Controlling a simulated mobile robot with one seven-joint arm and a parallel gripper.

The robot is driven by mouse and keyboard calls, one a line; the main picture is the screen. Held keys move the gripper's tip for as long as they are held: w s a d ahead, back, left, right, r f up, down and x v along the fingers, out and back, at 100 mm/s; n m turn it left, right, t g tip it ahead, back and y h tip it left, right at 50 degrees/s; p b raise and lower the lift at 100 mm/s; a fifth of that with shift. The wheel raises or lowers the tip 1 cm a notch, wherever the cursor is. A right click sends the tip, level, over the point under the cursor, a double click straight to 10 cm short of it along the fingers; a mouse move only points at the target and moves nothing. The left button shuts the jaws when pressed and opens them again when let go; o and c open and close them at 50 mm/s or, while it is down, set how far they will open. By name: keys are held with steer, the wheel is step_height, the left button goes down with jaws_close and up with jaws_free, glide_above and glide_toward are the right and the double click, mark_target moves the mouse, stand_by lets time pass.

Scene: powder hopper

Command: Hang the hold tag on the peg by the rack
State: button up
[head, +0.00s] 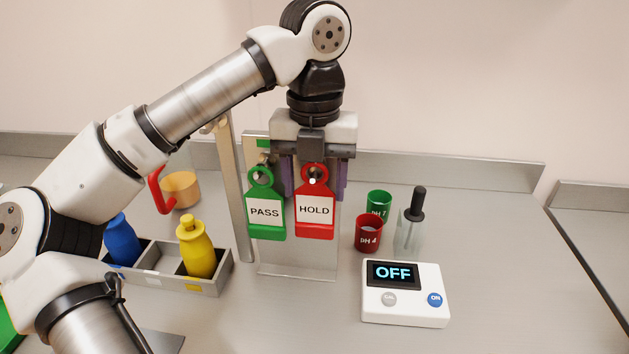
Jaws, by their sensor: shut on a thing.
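The red HOLD tag (315,216) hangs upright with its white label facing the camera. My gripper (314,178) points down at the tag's rounded top, one purple finger showing on each side, and is shut on the tag. A small pale spot shows at the tag's hole; I cannot tell whether it is a peg tip in the hole. The green PASS tag (266,218) hangs just left of the HOLD tag, on a dark peg (262,171). Both tags are in front of an upright metal board (270,254), whose upper part is mostly hidden by my gripper.
A grey rack (219,274) at left holds a blue bottle (121,243) and a yellow bottle (198,253). A post (236,190), red-handled scoop (181,190), red cup (368,238), green cup (379,200), dropper bottle (411,228) and meter reading OFF (405,308) stand around.

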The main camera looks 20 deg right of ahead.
steer(key=s+a+b, duration=0.2)
steer(key=s+a, duration=0.1)
steer(key=s, duration=0.4)
stand_by(0.8)
stand_by(0.8)
